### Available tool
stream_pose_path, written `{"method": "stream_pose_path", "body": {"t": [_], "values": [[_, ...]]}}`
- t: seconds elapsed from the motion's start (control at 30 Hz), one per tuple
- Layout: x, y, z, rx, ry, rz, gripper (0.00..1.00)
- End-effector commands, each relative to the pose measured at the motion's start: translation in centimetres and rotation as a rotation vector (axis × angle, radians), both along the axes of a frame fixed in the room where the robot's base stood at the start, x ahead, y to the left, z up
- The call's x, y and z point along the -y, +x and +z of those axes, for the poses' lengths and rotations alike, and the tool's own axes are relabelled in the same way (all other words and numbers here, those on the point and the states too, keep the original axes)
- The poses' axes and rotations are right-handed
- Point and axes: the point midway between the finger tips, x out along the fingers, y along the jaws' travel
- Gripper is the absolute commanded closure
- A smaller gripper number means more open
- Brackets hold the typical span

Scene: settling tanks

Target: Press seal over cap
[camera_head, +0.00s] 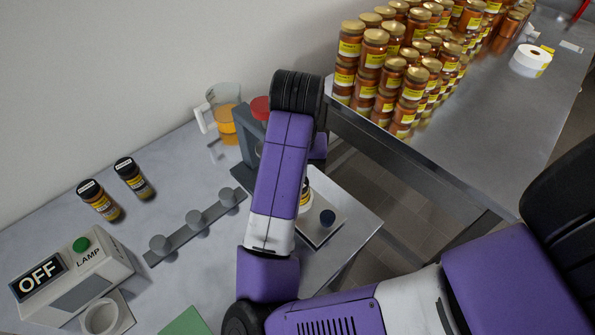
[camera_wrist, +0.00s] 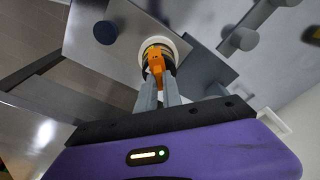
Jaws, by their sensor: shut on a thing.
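In the wrist view, my gripper (camera_wrist: 163,84) is shut on a small orange piece (camera_wrist: 155,62), which looks like the seal. The orange piece lies across the top of a dark jar (camera_wrist: 148,45) and covers much of its cap. Whether it touches the cap all round cannot be told. The jar stands in a white round holder (camera_wrist: 181,46) on a grey plate. In the head view my arm hides the gripper and the seal; only a sliver of the jar (camera_head: 305,194) shows beside my arm.
The plate (camera_head: 339,216) has a dark knob (camera_head: 327,217). A grey upright stands close by. A pegged rail (camera_head: 196,219), two dark jars (camera_head: 98,200), a lamp switch box (camera_head: 75,270) and a jug (camera_head: 224,112) are to the left. Stacked honey-coloured jars (camera_head: 373,60) fill the back table.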

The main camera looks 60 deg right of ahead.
Motion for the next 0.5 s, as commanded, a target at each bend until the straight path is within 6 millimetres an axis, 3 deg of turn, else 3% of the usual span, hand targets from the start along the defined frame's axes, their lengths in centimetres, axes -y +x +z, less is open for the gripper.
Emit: {"method": "stream_pose_path", "body": {"t": [0.5], "values": [[0.0, 0.0, 2.4, -0.002, 0.0, -0.001, 1.0]]}}
